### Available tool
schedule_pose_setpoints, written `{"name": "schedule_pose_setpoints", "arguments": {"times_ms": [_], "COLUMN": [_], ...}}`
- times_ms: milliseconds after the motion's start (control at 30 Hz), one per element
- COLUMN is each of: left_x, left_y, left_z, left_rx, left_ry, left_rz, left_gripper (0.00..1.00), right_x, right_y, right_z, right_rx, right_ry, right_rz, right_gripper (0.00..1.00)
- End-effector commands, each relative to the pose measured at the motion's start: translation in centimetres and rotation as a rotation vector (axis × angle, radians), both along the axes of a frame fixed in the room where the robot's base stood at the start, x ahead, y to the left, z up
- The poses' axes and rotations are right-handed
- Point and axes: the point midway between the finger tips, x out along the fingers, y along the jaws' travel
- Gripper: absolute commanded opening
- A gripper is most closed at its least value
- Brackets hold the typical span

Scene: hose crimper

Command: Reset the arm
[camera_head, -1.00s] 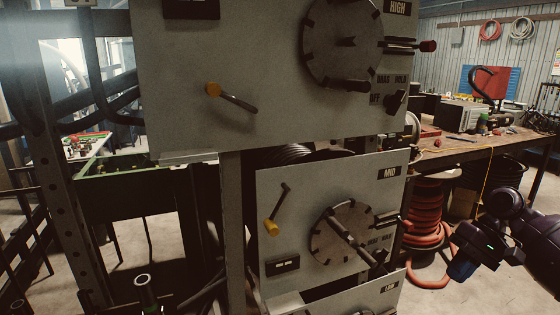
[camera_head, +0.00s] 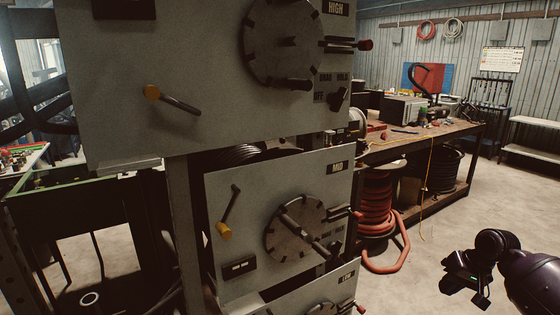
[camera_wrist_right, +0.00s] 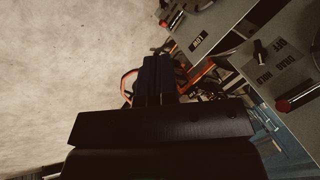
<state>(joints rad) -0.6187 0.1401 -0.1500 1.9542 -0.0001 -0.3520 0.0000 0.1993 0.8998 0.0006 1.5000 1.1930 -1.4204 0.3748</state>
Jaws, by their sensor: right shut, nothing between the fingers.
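My right arm comes in at the lower right of the head view, with its gripper (camera_head: 466,288) hanging low over the bare floor, apart from the panels. The fingertips are dark and small there. In the right wrist view the two fingers (camera_wrist_right: 155,82) lie together, shut with nothing between them. The grey crimper panels stand in the middle and left of the head view: the HIGH panel (camera_head: 215,110) above, the MID panel (camera_head: 240,190) below, and part of the LOW panel (camera_head: 290,305) at the bottom edge. My left gripper does not show.
A red hose reel (camera_head: 377,205) stands on the floor right of the panels, below a wooden workbench (camera_head: 425,143). A shelf bench (camera_head: 530,145) stands at the far right. The floor between my right arm and the workbench is clear. A green frame (camera_head: 80,195) is at the left.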

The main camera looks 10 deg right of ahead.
Motion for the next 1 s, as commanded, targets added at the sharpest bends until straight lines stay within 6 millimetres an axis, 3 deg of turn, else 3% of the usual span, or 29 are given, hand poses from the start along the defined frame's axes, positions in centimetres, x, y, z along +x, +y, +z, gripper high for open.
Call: {"name": "schedule_pose_setpoints", "arguments": {"times_ms": [167,400,600,867,900,1000], "left_x": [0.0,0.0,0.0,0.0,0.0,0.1], "left_y": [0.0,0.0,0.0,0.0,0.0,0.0], "left_z": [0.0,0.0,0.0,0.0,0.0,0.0], "left_rx": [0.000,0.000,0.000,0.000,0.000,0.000], "left_ry": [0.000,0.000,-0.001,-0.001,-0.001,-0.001], "left_rz": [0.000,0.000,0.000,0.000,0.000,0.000], "left_gripper": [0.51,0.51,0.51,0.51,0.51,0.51], "right_x": [3.8,8.0,9.9,11.1,10.5,9.2], "right_y": [-4.4,-9.0,-9.9,-8.9,-8.1,-6.4], "right_z": [1.0,5.5,9.7,13.7,11.6,8.3], "right_rx": [-0.304,-0.763,-1.087,-1.402,-1.365,-1.311], "right_ry": [-0.262,-0.607,-0.821,-1.010,-0.997,-0.984], "right_rz": [0.001,0.114,0.265,0.472,0.476,0.486], "right_gripper": [0.00,0.00,0.00,0.00,0.00,0.00]}}
